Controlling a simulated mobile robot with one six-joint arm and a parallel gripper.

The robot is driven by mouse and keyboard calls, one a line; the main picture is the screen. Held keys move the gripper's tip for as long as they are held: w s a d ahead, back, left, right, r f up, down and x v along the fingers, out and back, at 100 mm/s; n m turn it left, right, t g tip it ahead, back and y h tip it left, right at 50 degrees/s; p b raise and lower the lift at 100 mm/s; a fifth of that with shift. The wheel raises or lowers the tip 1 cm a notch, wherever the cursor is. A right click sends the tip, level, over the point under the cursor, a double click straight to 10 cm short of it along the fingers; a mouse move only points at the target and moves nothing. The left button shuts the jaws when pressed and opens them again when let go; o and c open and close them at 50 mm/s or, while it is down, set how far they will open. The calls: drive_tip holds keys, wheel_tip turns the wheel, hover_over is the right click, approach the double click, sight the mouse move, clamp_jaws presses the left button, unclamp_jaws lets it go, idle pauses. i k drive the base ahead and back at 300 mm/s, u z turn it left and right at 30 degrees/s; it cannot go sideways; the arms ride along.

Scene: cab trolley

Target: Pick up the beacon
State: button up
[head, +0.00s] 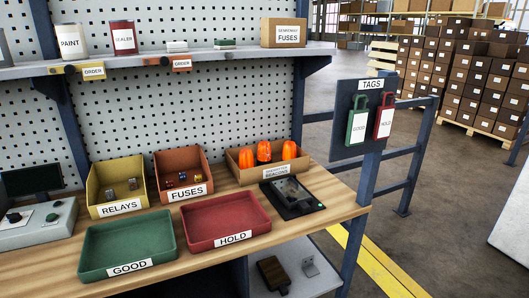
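Three orange beacons stand upright in an open cardboard box (240,165) labelled as beacons, on the wooden workbench (325,188). The left beacon (246,158), the middle beacon (264,152) and the right beacon (289,150) rise above the box's front wall. Their lower parts are hidden by that wall. My gripper is not in view.
A yellow RELAYS bin (97,190) and an orange FUSES bin (160,183) sit left of the box. A red HOLD tray (205,222), a green GOOD tray (110,252) and a dark device (291,197) lie in front. A shelf (215,54) overhangs behind.

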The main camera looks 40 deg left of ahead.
sight(263, 151)
drive_tip(key=i, duration=1.1)
drive_tip(key=z, duration=0.35)
drive_tip(key=k, duration=0.2)
drive_tip(key=u, duration=2.85)
drive_tip(key=k, duration=0.2)
drive_tip(key=u, duration=1.3)
